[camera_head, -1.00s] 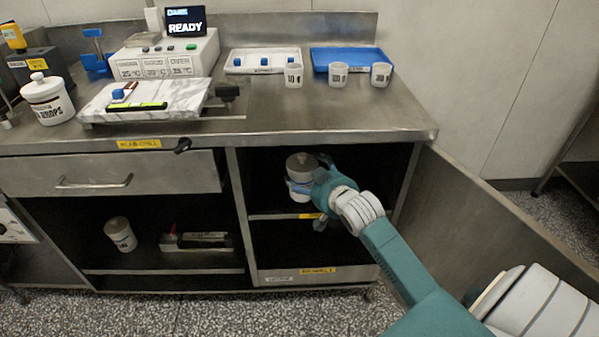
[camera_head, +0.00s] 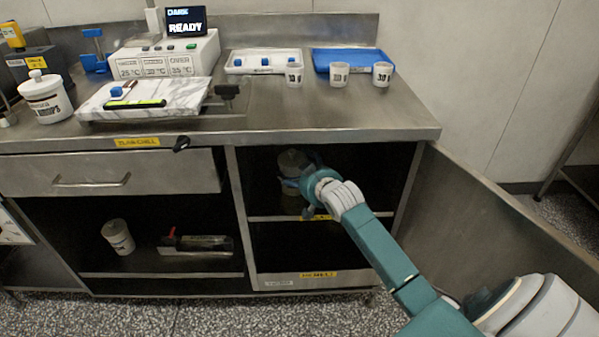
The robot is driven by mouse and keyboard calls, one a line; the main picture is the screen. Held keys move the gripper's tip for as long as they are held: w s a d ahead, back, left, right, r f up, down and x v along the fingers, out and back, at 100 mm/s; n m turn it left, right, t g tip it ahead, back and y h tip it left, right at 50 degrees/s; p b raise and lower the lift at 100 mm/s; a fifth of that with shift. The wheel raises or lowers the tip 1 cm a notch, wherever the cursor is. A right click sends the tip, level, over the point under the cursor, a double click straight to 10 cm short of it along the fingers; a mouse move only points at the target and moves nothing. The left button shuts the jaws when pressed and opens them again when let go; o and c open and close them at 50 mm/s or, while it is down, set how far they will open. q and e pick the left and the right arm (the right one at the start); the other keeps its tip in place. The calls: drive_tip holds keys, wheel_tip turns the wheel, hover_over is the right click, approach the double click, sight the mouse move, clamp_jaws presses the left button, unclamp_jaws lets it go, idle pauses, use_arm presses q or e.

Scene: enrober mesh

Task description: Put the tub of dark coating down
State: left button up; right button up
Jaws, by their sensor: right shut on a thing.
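The tub of dark coating (camera_head: 291,160) is a pale tub with a grey-brown lid, inside the upper right compartment under the worktop. My right gripper (camera_head: 296,183) is shut on it from the right side, and my fingers and wrist cover much of its body. The tub looks upright. It is close to the compartment shelf (camera_head: 350,215), but I cannot tell whether its base touches it. My left gripper is not in view.
The worktop (camera_head: 330,118) overhangs the compartment. A divider (camera_head: 240,205) stands to its left. Another tub (camera_head: 118,236) and a dark device (camera_head: 197,243) sit in the left compartment. Three white cups (camera_head: 339,74) stand above. An open door panel (camera_head: 500,225) is at right.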

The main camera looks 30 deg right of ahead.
drive_tip(key=o, duration=1.9)
drive_tip(key=shift+s+a+r, duration=0.1)
drive_tip(key=shift+s+r, duration=0.05)
drive_tip(key=shift+s, duration=0.1)
drive_tip(key=p+v, duration=0.3)
drive_tip(key=v, duration=0.8)
drive_tip(key=s+a+f+n+g+y, duration=0.1)
drive_tip(key=s+a+f+g, duration=0.35)
drive_tip(key=f, duration=0.65)
drive_tip(key=s+a+f+n+g+y, duration=0.1)
drive_tip(key=s+a+f, duration=0.4)
drive_tip(key=s+f, duration=0.5)
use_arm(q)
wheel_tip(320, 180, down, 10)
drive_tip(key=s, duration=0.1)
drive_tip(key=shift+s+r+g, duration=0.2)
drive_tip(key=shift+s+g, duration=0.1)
use_arm(e)
drive_tip(key=s+a+f+n+g, duration=0.1)
drive_tip(key=s+a+f+g, duration=0.1)
drive_tip(key=s+a+f, duration=0.3)
drive_tip(key=s+a+f+n+g, duration=0.2)
drive_tip(key=s+a+f, duration=0.4)
drive_tip(key=s+f, duration=0.4)
drive_tip(key=shift+s+a+g+y, duration=0.3)
drive_tip(key=shift+s+g+y, duration=0.1)
drive_tip(key=shift+g, duration=0.25)
drive_tip(key=shift+w, duration=0.1)
